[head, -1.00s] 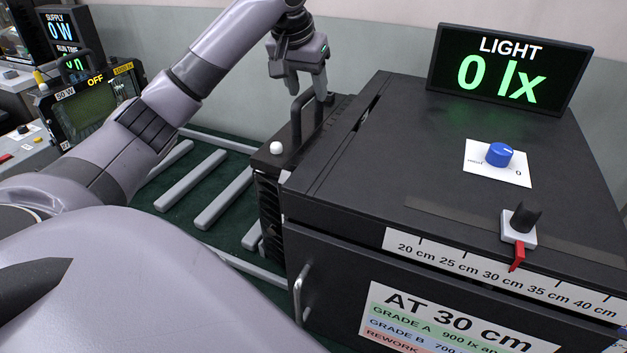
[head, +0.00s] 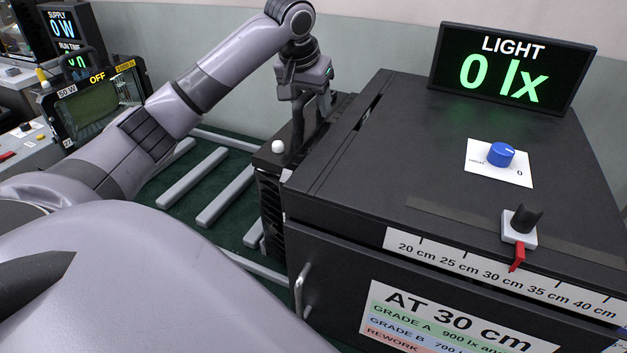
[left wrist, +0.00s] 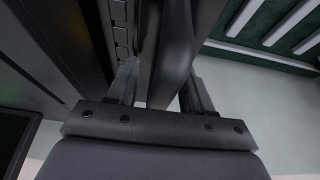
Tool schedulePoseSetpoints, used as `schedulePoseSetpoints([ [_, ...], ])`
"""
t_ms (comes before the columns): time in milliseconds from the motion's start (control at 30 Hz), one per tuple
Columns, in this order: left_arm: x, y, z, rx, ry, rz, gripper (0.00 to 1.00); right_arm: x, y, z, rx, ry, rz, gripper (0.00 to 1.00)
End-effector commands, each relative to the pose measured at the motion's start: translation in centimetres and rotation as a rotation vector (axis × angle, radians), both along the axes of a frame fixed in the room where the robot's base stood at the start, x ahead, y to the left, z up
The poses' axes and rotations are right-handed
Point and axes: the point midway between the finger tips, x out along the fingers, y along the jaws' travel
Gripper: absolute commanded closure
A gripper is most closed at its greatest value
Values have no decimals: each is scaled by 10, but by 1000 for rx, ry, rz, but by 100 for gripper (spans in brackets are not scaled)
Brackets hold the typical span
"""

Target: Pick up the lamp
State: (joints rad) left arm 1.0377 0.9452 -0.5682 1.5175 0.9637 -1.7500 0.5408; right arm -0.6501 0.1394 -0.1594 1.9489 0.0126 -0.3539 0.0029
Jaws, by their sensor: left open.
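The lamp (head: 270,195) is a black, ribbed housing standing upright against the left side of the large black box. A white knob sits on its top near the front. My left gripper (head: 309,130) points down over the lamp's top, open, with its fingers around the raised handle and hiding most of it. In the left wrist view the dark handle (left wrist: 174,60) runs between the two fingers of the left gripper (left wrist: 160,90); I cannot tell whether they touch it. My right gripper is not in view.
The black box (head: 370,150) carries a light display (head: 508,70) reading 0 lx, a blue dial (head: 501,154) and a slider (head: 520,228). Grey rails (head: 205,172) lie left of the lamp. Another dark framed unit (head: 95,108) with a handle, marked OFF, stands at the far left.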

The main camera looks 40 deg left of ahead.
Motion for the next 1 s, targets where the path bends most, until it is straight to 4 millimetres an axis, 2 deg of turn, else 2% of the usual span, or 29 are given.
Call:
schedulePoseSetpoints([
  [300,0,0,-1,0,0,-1,49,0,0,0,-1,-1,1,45],
  [333,0,0,-1,0,0,-1,56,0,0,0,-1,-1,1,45],
  [467,0,0,-1,0,0,-1,98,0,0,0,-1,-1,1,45],
  [500,0,0,-1,0,0,-1,100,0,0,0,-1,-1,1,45],
  [1000,0,0,-1,0,0,0,100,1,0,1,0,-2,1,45],
])
